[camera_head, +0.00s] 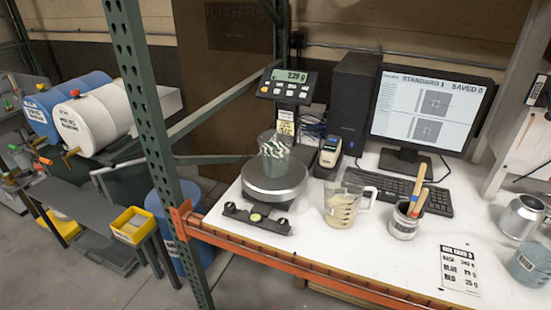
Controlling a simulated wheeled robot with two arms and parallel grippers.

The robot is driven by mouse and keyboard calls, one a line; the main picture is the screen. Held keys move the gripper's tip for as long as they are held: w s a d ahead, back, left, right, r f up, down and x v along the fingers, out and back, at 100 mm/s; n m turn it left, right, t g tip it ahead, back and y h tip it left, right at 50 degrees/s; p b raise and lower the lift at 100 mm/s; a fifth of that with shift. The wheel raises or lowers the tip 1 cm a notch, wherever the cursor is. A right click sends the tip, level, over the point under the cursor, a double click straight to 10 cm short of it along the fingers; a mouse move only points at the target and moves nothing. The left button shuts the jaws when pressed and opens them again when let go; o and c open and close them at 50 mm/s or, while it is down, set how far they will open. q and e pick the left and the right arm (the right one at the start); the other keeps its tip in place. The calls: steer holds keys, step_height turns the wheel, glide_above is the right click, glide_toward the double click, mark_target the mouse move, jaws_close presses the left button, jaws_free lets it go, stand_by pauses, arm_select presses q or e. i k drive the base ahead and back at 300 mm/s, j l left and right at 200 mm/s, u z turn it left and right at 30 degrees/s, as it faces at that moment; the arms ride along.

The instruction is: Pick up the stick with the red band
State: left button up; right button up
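A small metal can (403,226) with a white label stands on the white worktop, right of the beaker and in front of the keyboard. Wooden sticks (418,187) lean in it with their upper ends sticking out above the rim. One stick looks taller and a shorter one to its right looks orange-red. The sticks are too small here to tell surely which bears a red band. Their lower ends are hidden inside the can. Neither my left gripper nor my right gripper is in view.
A beaker (342,206) of beige liquid stands left of the can. A scale (274,186) holds a cup (274,146). A keyboard (420,196) and monitor (425,112) are behind. A label card (459,268), silver can (519,217) and grey-blue container (529,265) are right. A green post (150,130) rises left.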

mark_target(425, 192)
steer(key=k+l+z, duration=0.15)
steer(key=l+z, duration=0.25)
steer(key=k+l+z, duration=0.15)
steer(key=l+z, duration=0.2)
